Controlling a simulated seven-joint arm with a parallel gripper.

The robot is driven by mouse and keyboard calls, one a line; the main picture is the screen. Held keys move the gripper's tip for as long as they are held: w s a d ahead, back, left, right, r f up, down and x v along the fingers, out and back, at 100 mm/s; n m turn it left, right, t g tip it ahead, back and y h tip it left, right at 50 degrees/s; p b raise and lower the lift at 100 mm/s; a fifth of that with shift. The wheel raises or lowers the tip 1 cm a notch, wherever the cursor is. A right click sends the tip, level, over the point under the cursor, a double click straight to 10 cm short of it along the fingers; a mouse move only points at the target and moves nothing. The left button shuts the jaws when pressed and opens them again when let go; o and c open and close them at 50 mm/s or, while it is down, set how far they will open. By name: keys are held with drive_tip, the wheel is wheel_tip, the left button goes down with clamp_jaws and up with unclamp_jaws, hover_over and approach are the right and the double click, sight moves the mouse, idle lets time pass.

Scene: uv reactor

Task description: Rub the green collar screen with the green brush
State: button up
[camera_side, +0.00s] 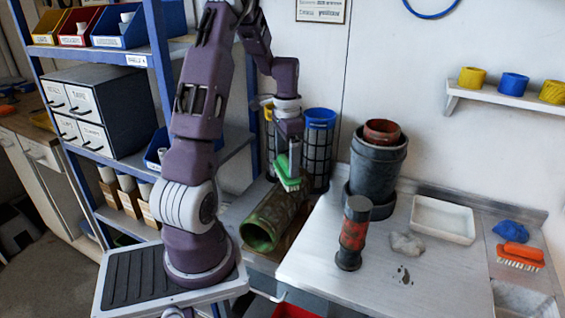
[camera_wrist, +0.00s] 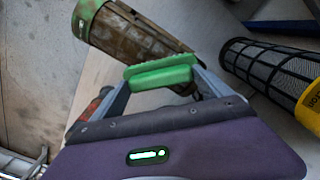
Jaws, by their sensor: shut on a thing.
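The green collar screen (camera_side: 272,218) lies on its side left of the metal bench in the side view, coated in brownish grime, its green-rimmed open end facing front left. In the wrist view the screen (camera_wrist: 137,36) lies beyond the brush, its green collar at upper left. My gripper (camera_side: 290,168) is shut on the green brush (camera_side: 287,184), held just above the screen's far end. The brush (camera_wrist: 160,72) also shows between my fingers in the wrist view. The bristles are mostly hidden, and I cannot tell whether they touch the screen.
Blue-collared (camera_side: 318,150) and yellow-collared (camera_wrist: 270,75) mesh screens stand upright close behind my gripper. On the bench (camera_side: 320,250) are a dark bucket (camera_side: 377,165), a red-and-black cylinder (camera_side: 353,235), a grey rag (camera_side: 407,243), a white tray (camera_side: 443,220) and an orange brush (camera_side: 520,256).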

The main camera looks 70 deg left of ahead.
drive_tip(key=shift+w+a, duration=0.3)
drive_tip(key=shift+w, duration=0.05)
drive_tip(key=shift+s+d, duration=3.45)
drive_tip(key=shift+w+a, duration=3.45)
drive_tip(key=shift+s+d, duration=3.55)
drive_tip(key=shift+r, duration=0.35)
drive_tip(key=shift+a+f, duration=0.1)
wheel_tip(320, 180, up, 6)
drive_tip(key=shift+f, duration=0.15)
